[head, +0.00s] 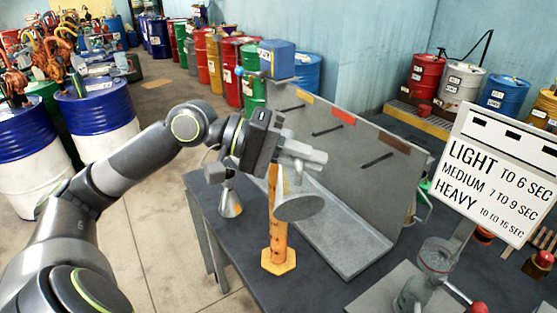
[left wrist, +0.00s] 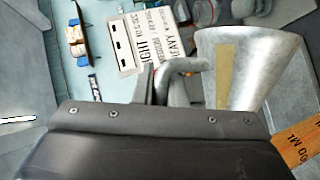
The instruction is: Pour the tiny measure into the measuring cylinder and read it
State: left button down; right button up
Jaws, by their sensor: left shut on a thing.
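My left gripper (head: 290,155) is shut on a small grey metal measure (head: 300,207), a cone with a wide round end. In the left wrist view, the measure (left wrist: 240,70) shows its bent side handle and a tan strip. The orange measuring cylinder (head: 279,240) stands upright on its hexagonal foot on the bench. The measure hangs at the cylinder's upper part and overlaps it in the head view. I cannot tell whether they touch or whether liquid flows. Part of the marked cylinder (left wrist: 298,150) shows at the right edge of the left wrist view. My right gripper is not in view.
A grey tray with a back panel (head: 340,130) stands behind. A sign (head: 500,170) lists LIGHT, MEDIUM and HEAVY times. A clear glass vessel (head: 415,290) is at the front right. Dark bench top (head: 320,285) lies bare between.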

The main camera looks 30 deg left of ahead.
pick_arm(q)
jog(key=shift+w+a+r+n+h+p, duration=0.3)
jog(key=shift+r+p, duration=0.25)
jog(key=shift+p, duration=0.35)
jog(key=shift+w+a+r+n+h+p, duration=0.15)
jog(key=shift+w+a+r+n+p, duration=0.25)
jog(key=shift+p, duration=0.45)
jog(key=shift+w+a+r+n+h+p, duration=0.15)
jog(key=shift+r+n+h+p, duration=0.15)
jog(key=shift+r+p, duration=0.5)
dwell(5.5)
